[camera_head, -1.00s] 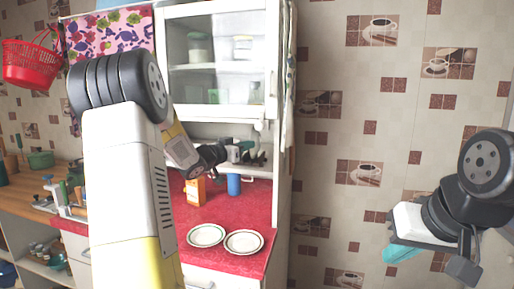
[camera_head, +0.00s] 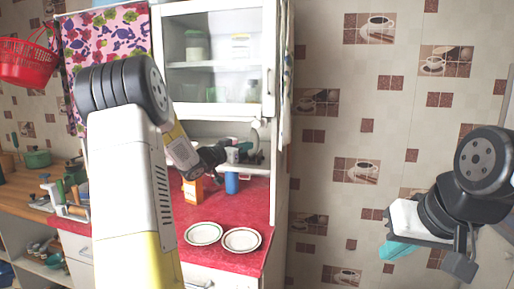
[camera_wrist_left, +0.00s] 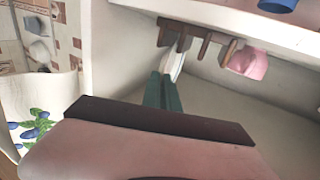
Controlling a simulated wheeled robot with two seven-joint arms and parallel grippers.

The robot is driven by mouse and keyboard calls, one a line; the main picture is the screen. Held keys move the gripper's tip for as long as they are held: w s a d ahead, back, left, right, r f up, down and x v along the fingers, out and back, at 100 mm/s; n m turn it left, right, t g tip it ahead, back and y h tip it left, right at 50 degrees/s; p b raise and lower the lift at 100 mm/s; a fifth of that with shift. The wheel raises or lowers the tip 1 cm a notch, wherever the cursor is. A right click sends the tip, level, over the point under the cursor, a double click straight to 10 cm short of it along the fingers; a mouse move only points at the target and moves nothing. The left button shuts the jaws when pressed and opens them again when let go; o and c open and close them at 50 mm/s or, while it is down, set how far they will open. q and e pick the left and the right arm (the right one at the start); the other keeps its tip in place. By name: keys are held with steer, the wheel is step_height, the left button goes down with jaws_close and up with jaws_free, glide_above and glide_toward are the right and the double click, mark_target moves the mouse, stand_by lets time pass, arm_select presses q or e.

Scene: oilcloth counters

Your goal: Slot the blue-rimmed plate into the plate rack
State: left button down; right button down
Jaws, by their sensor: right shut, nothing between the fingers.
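My left arm reaches into the niche of the white cupboard; its gripper (camera_head: 232,154) is small and partly hidden there. In the left wrist view its green fingers (camera_wrist_left: 163,90) are close together on the edge of a thin white plate (camera_wrist_left: 173,62), seen nearly edge-on; its rim colour cannot be made out. The plate's far part is beside the brown wooden pegs of the plate rack (camera_wrist_left: 192,36); I cannot tell whether it is between them. Two white plates with dark rims, a left one (camera_head: 204,233) and a right one (camera_head: 241,240), lie on the red counter. My right gripper (camera_head: 396,250) is shut and empty.
An orange box (camera_head: 193,191) and a blue cup (camera_head: 232,183) stand on the red counter (camera_head: 222,211) below the niche. A pink object (camera_wrist_left: 247,62) is close beside the rack pegs. The cupboard's side wall (camera_head: 283,130) bounds the niche on the right.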

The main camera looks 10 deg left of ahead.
arm_select(q)
steer(key=c, duration=1.6)
jaws_free()
steer(key=shift+o, duration=0.2)
steer(key=s+a+r+n+g+y, duration=0.15)
steer(key=s+y, duration=0.25)
steer(key=s, duration=0.5)
steer(key=s+r+n+g+y, duration=0.1)
steer(key=s+n+g+y, duration=0.2)
steer(key=s, duration=0.6)
steer(key=s+d+f+g, duration=0.2)
steer(key=s+d+f, duration=0.2)
steer(key=s, duration=0.7)
steer(key=s+d+f+g+h, duration=0.1)
steer(key=s+d+f+g, duration=0.2)
steer(key=s, duration=0.9)
steer(key=d+f, duration=0.1)
steer(key=d, duration=0.2)
steer(key=shift+d+f+g+h, duration=0.25)
steer(key=shift+d+g+h, duration=0.05)
steer(key=shift+d+g, duration=0.1)
